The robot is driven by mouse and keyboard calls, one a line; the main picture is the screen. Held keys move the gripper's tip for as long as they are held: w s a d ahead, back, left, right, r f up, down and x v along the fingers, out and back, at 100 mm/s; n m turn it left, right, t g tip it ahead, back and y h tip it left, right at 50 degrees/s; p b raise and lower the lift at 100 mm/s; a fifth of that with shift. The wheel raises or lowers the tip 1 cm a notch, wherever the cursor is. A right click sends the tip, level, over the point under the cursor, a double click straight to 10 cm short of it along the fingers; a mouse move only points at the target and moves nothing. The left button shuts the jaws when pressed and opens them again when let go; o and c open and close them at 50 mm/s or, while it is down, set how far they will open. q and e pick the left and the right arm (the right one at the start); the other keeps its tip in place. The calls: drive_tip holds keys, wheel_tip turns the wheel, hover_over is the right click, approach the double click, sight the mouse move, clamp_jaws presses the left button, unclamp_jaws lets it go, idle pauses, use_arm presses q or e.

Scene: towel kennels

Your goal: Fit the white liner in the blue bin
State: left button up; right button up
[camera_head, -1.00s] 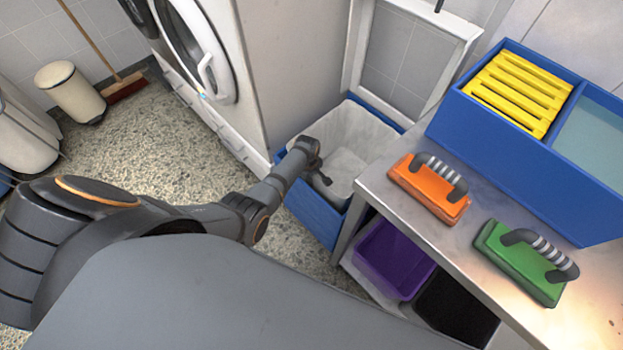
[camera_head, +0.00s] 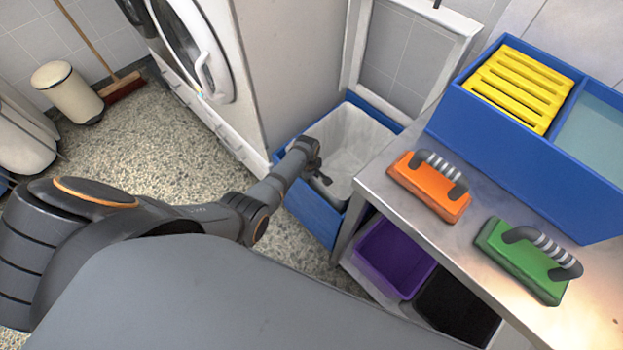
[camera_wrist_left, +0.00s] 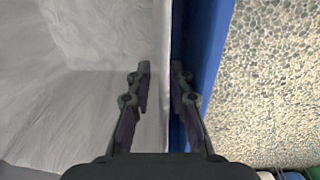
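The blue bin (camera_head: 311,208) stands on the floor between the white machine and the bench. The white liner (camera_head: 347,135) sits inside it, open side up, with blue rim showing around it at the back and left. My left gripper (camera_head: 322,171) points down at the bin's near left side. In the left wrist view its fingers (camera_wrist_left: 160,85) are apart, one over the inside of the liner (camera_wrist_left: 85,110), the other beside the bin's blue wall (camera_wrist_left: 208,60). The liner's edge runs between them. Finger contact with the liner is unclear. My right gripper is out of view.
A metal bench (camera_head: 375,203) stands close on the right, carrying an orange brush (camera_head: 428,187), a green brush (camera_head: 520,262) and a blue divided box (camera_head: 450,117). A purple bin (camera_head: 393,255) is beneath. A white machine (camera_head: 243,120) stands behind left. Speckled floor (camera_head: 150,155) is clear.

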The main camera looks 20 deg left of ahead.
use_arm(q)
drive_tip(key=shift+s+a+f, duration=0.1)
drive_tip(key=shift+s+f, duration=0.15)
drive_tip(key=shift+s, duration=0.15)
wheel_tip(320, 180, up, 12)
drive_tip(key=shift+s+r, duration=0.2)
drive_tip(key=shift+a, duration=0.1)
idle(0.5)
